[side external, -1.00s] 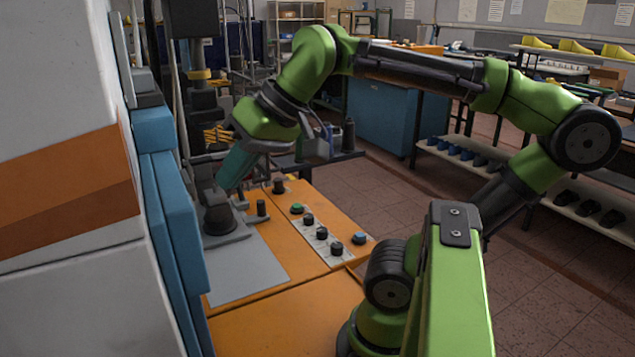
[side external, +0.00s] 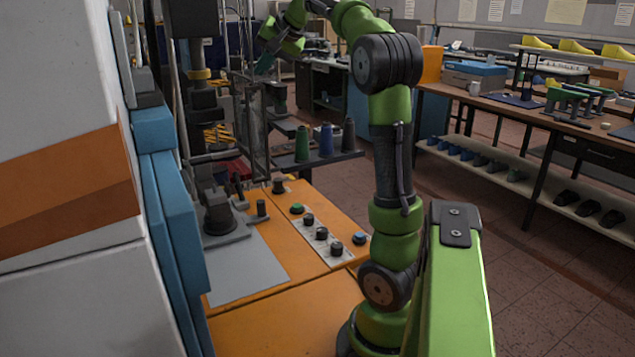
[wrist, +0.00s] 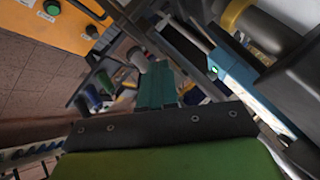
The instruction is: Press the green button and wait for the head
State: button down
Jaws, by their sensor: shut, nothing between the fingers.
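The green button (side external: 297,208) sits on the orange bench top beside a pale strip of dark knobs in the side view. A small greenish button (wrist: 52,7) shows on the orange panel at the top left of the wrist view. The dark vertical machine head (side external: 199,105), with a yellow band, hangs above the dark post (side external: 217,214) at the left, with a gap between them. My gripper (side external: 264,66) is high and far back, well away from the button. Its teal body (wrist: 156,85) shows in the wrist view, shut and empty.
A blue button (side external: 359,238) sits near the bench's right edge. Several thread spools (side external: 325,140) stand on a dark shelf behind the bench. A wire-like guard (side external: 253,125) stands beside the machine head.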

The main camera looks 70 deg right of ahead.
jog(key=s+d+f+m+g+h, duration=0.1)
jog(key=s+d+f+m+h, duration=0.2)
jog(key=d, duration=0.9)
send_over(299, 206)
notch_tip(299, 206, down, 27)
jog(key=shift+a+f+n, duration=0.1)
jog(key=shift+f+n, duration=0.2)
jog(key=shift+f, duration=0.4)
jog(key=shift+f, duration=4.4)
jog(key=shift+f, duration=0.1)
jog(key=shift+f, duration=0.3)
